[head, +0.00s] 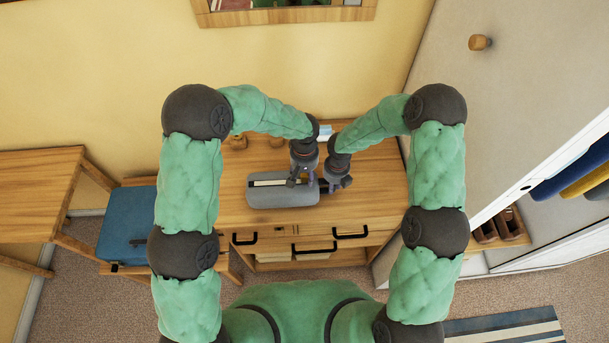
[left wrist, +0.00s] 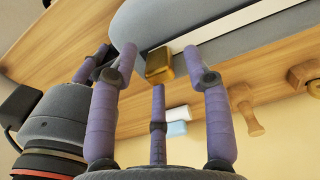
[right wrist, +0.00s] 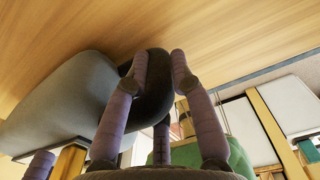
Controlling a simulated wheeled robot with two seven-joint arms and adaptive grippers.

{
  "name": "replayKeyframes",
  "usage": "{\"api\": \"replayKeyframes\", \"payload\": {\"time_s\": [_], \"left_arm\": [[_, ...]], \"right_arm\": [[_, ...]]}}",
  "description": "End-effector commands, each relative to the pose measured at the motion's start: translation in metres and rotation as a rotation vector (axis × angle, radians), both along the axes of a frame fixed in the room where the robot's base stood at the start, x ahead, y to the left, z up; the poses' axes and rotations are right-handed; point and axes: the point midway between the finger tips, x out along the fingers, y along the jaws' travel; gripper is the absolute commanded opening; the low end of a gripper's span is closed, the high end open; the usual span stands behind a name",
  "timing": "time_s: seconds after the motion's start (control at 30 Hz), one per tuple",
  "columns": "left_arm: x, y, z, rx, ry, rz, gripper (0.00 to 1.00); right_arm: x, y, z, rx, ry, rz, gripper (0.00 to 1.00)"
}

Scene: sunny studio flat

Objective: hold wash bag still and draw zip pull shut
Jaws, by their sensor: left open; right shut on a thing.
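The grey wash bag (head: 283,198) lies on the wooden dresser top, with a pale zip strip (head: 266,183) along it. In the left wrist view the brass-coloured zip pull (left wrist: 160,65) sits at the near end of the pale strip. My left gripper (head: 294,180) is open, with its fingertips on either side of the zip pull, apart from a firm hold. My right gripper (head: 341,183) is at the bag's right end. In the right wrist view its fingers (right wrist: 157,62) are shut on the dark end of the wash bag (right wrist: 65,100). The zip pull is hard to make out in the head view.
Wooden pegs or knobs (left wrist: 246,108) and a small white and blue block (left wrist: 176,121) are on the dresser behind the bag. Dresser drawers (head: 292,228) with black handles are below. The dresser top left of the bag is clear.

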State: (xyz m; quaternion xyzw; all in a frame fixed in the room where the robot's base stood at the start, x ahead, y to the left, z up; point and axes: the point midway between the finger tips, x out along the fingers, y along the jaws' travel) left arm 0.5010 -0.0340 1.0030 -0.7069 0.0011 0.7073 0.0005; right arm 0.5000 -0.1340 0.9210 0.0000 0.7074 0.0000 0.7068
Motion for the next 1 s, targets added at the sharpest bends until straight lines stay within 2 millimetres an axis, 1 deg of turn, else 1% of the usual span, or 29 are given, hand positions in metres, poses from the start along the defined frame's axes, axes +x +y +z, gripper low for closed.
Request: {"api": "replayKeyframes", "payload": {"time_s": [0.03,0.2,0.47,0.5,0.57,0.6,0.63,0.87,0.93,1.0], "left_arm": [[0.0,0.0,-0.005,0.001,0.001,0.0,0.49],[0.0,0.0,-0.012,-0.001,0.0,0.001,0.49],[0.0,0.0,-0.013,-0.001,0.0,0.001,0.49],[0.0,0.0,-0.013,-0.001,0.0,0.001,0.38],[0.0,0.0,-0.013,-0.001,0.0,0.001,0.21],[0.0,0.0,-0.013,-0.001,0.0,0.001,0.1],[0.0,0.0,-0.013,-0.001,0.0,0.001,0.01],[0.0,0.0,-0.013,-0.002,-0.001,0.001,0.0],[0.001,0.004,-0.012,-0.002,-0.001,0.002,0.0],[0.001,0.011,-0.012,-0.002,-0.001,0.003,0.0]], "right_arm": [[0.001,0.0,0.001,0.001,-0.002,-0.001,0.0],[0.001,0.0,0.001,0.001,-0.002,-0.001,0.0],[0.001,0.0,0.001,0.001,-0.002,-0.001,0.0],[0.001,0.0,0.001,0.001,-0.002,-0.001,0.0],[0.001,0.0,0.001,0.001,-0.002,-0.001,0.0],[0.001,0.0,0.001,0.001,-0.002,-0.001,0.0],[0.001,0.0,0.001,0.001,-0.002,0.0,0.0],[0.001,0.001,0.001,0.001,-0.002,0.0,0.0],[0.001,0.001,0.001,0.001,-0.002,0.0,0.0],[0.001,0.0,0.001,0.001,-0.002,0.0,0.0]]}}
